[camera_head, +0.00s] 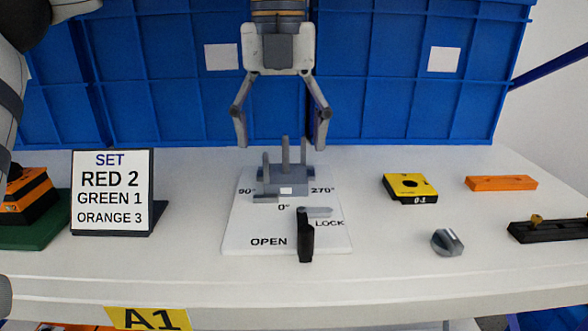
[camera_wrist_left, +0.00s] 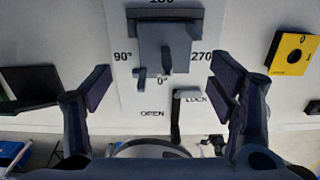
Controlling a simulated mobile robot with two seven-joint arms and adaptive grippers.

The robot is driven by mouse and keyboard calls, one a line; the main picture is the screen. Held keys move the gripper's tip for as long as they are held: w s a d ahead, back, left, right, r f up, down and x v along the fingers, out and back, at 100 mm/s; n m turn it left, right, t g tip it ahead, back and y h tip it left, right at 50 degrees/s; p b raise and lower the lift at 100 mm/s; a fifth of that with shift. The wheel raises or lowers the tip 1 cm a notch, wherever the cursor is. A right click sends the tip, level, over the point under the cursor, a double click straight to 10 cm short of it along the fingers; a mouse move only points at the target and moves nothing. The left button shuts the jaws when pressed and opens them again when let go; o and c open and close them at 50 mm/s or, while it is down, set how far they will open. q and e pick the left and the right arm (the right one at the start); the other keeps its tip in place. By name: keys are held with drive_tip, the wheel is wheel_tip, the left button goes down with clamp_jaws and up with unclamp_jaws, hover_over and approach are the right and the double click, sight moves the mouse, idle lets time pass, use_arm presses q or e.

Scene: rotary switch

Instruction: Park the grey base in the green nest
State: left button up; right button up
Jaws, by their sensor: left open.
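The grey base (camera_head: 266,185) sits on a white board marked 90°, 0°, 270°, OPEN and LOCK, and has several upright prongs. It also shows in the left wrist view (camera_wrist_left: 163,45), between the fingers. My left gripper (camera_head: 280,143) is open and empty, pointing down, with its fingertips apart on either side above the base; its fingers also show in the left wrist view (camera_wrist_left: 160,85). A dark green piece (camera_head: 40,233), which may be the green nest, lies at the far left, partly cut off, with an orange and black block on it. My right gripper is not in view.
A black handle with a grey lever (camera_head: 305,240) stands in front of the base. A sign (camera_head: 112,190) stands left. To the right are a yellow block (camera_head: 422,187), orange bar (camera_head: 500,183), grey knob (camera_head: 447,242) and black rail (camera_head: 555,231). Blue bins (camera_head: 400,90) line the back.

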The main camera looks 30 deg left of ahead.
sight(286, 172)
use_arm(q)
drive_tip(key=f, duration=0.5)
drive_tip(key=shift+w+d, duration=0.15)
drive_tip(key=shift+w, duration=0.2)
drive_tip(key=shift+r, duration=0.1)
drive_tip(key=shift+c, duration=0.6)
drive_tip(key=c, duration=1.2)
drive_tip(key=shift+o, duration=0.2)
